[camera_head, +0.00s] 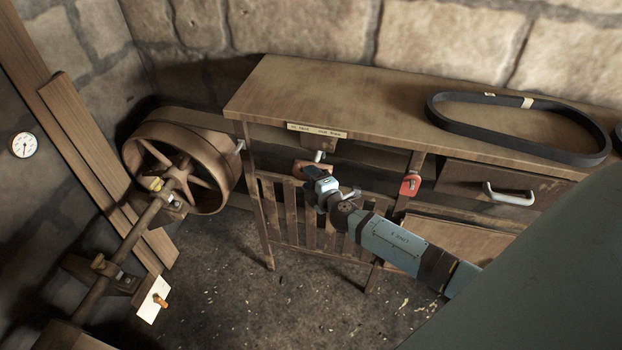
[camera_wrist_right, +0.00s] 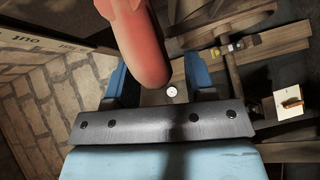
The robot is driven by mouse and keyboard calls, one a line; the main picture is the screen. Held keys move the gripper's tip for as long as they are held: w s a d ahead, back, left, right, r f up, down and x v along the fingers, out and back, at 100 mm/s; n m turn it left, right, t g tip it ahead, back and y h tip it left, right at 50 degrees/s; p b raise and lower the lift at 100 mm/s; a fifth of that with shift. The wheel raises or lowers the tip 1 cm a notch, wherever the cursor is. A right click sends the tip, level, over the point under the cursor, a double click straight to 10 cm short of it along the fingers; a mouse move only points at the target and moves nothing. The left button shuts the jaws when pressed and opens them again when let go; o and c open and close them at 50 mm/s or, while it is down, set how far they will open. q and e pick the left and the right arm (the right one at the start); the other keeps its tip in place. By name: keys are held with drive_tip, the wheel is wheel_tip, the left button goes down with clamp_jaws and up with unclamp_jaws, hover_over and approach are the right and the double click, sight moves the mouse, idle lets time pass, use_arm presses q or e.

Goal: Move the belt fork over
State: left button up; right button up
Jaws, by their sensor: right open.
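The belt fork is probably the red-orange rounded handle (camera_head: 310,170) under the front edge of the wooden bench, below the lettered strip (camera_head: 317,131). In the right wrist view the red handle (camera_wrist_right: 138,40) comes down from the top, its rounded end between the two blue fingers. My right gripper (camera_head: 323,183) is open at this handle, with dark gaps visible at the fingers. I cannot tell whether a finger touches it. The fork's link to the belt is hidden. My left gripper is not in view.
A spoked wheel (camera_head: 165,178) on a shaft (camera_head: 135,235) stands left of the bench. A black belt loop (camera_head: 515,152) lies on the bench top (camera_head: 350,95). Another red part (camera_head: 410,184) and a drawer handle (camera_head: 508,195) sit right of my gripper. Slats (camera_head: 292,215) stand below.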

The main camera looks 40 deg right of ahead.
drive_tip(key=shift+c, duration=0.3)
clamp_jaws()
drive_tip(key=s+a+b, duration=0.1)
drive_tip(key=s+a, duration=0.5)
drive_tip(key=a, duration=0.1)
drive_tip(key=shift+s+a+f, duration=0.15)
drive_tip(key=shift+s+a, duration=0.1)
drive_tip(key=shift+a, duration=0.1)
drive_tip(key=shift+c, duration=1.5)
unclamp_jaws()
drive_tip(key=o, duration=0.4)
drive_tip(key=shift+c, duration=0.2)
drive_tip(key=shift+s, duration=0.15)
